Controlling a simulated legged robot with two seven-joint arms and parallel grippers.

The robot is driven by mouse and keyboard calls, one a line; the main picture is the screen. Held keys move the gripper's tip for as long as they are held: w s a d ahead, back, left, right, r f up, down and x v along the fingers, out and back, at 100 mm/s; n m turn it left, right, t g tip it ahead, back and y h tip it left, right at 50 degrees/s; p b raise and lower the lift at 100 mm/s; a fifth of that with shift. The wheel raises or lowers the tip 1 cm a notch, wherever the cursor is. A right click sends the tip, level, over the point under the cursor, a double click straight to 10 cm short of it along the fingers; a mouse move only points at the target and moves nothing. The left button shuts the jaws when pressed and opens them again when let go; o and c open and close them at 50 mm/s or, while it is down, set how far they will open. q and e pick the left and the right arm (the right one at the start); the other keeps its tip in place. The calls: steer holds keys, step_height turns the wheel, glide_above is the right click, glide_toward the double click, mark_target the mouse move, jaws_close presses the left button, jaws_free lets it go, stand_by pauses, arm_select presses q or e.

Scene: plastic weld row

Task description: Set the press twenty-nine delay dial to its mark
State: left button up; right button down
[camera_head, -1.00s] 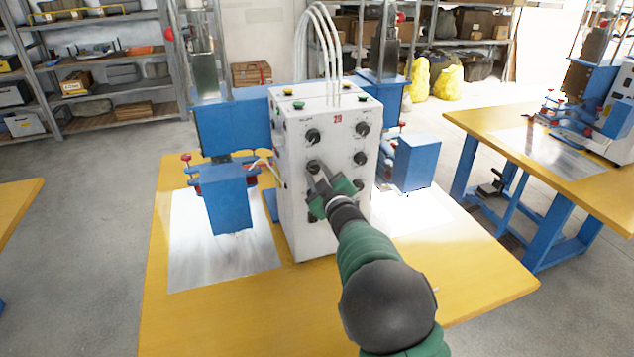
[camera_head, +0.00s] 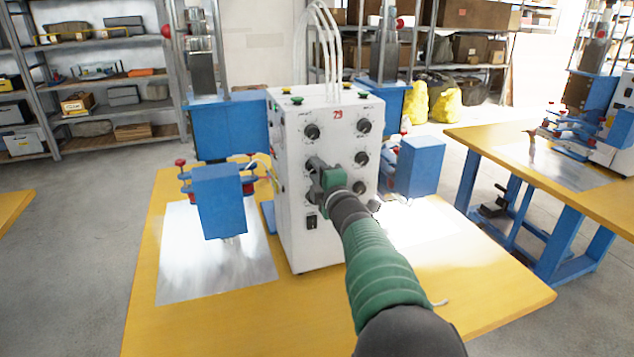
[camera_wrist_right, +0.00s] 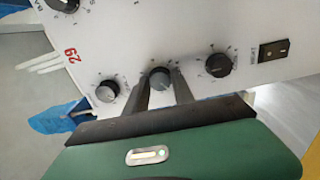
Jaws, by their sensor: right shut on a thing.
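The white control box (camera_head: 290,185) marked with a red 29 stands on the yellow table between two blue press units. Its front has two columns of black dials with tick marks around them. My right gripper (camera_head: 318,167) is shut on the middle dial of the left column, and hides most of it in the head view. In the right wrist view its two fingers lie on either side of this dial (camera_wrist_right: 160,78), whose grey face shows between them. The small labels are too blurred to read, so I cannot tell which is the delay dial. My left gripper is not in view.
The upper left dial (camera_head: 312,131) and lower left dial (camera_wrist_right: 218,65) sit close to the held one. A black rocker switch (camera_wrist_right: 272,50) is below them. Blue press heads (camera_head: 220,200) (camera_head: 420,165) flank the box. Yellow table (camera_head: 200,325) is clear in front.

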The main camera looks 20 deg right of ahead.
steer(key=shift+a+f+n+b, duration=0.1)
steer(key=shift+f+n+b, duration=0.1)
steer(key=shift+n+b, duration=0.4)
steer(key=shift+f+n+b, duration=0.15)
steer(key=shift+n+b, duration=0.2)
steer(key=shift+n, duration=0.35)
steer(key=c, duration=1.2)
jaws_free()
steer(key=shift+c, duration=0.2)
steer(key=shift+o, duration=0.8)
steer(key=shift+r, duration=0.15)
steer(key=s+b, duration=0.1)
steer(key=s, duration=1.5)
steer(key=shift+s+d, duration=0.35)
